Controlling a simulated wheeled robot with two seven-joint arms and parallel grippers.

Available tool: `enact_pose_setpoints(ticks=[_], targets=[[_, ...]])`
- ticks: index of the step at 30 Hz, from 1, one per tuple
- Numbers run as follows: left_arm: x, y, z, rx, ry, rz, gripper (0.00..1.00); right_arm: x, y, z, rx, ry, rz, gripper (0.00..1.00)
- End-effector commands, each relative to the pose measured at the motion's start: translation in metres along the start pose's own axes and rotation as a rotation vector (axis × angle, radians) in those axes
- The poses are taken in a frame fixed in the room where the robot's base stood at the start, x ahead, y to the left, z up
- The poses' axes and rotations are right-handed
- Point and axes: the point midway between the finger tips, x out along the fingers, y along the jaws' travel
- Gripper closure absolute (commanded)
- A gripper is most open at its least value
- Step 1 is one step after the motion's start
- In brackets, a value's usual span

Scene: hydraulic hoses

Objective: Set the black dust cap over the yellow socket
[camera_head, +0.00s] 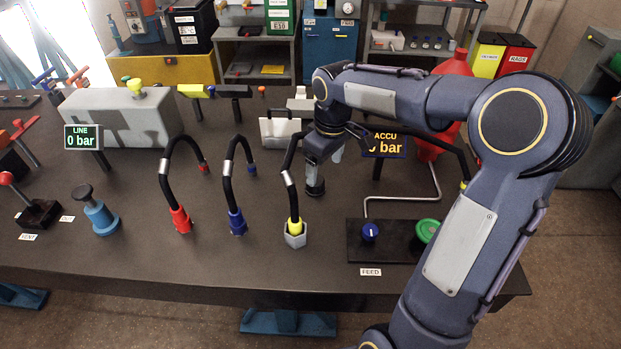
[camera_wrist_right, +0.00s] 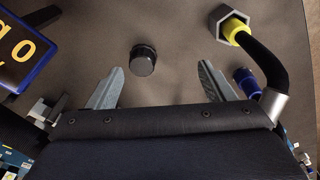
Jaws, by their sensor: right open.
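The black dust cap (camera_head: 315,187) stands on the dark bench just below my right gripper (camera_head: 322,158). In the right wrist view the cap (camera_wrist_right: 143,62) shows ahead of the gap between my two spread fingers (camera_wrist_right: 162,82), nearer the left finger. The right gripper is open and empty. A yellow collar (camera_head: 294,225) at the end of a black hose sits in a grey hexagonal fitting (camera_head: 295,240), left of and nearer than the cap. Both also show in the right wrist view, at the upper right. I cannot tell whether this is the yellow socket. My left gripper is not in view.
A red-ended hose (camera_head: 180,218) and a blue-ended hose (camera_head: 236,220) stand left of the yellow one. A panel with a blue knob (camera_head: 370,232) and green button (camera_head: 427,230) lies right. The ACCU display (camera_head: 385,142) stands behind. Bare bench lies around the cap.

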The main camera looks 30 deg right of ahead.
Motion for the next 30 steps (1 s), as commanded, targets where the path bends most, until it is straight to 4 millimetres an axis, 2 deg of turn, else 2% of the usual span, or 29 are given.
enact_pose_setpoints(ticks=[1, 3, 9, 20, 27, 30], targets=[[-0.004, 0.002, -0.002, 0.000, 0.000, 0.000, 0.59, 0.012, 0.013, -0.013, -0.027, -0.031, -0.009, 0.25], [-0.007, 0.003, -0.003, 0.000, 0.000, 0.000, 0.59, 0.026, 0.027, -0.026, -0.062, -0.059, -0.013, 0.25], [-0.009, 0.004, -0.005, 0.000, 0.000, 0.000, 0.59, 0.053, 0.047, -0.041, -0.107, -0.099, -0.023, 0.25], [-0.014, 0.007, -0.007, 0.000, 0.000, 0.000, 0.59, 0.092, 0.044, -0.039, -0.112, -0.104, -0.025, 0.25], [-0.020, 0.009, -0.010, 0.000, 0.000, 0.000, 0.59, 0.125, 0.039, -0.036, -0.111, -0.102, -0.024, 0.25], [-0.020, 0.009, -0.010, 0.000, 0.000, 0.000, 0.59, 0.131, 0.038, -0.036, -0.111, -0.101, -0.024, 0.25]])
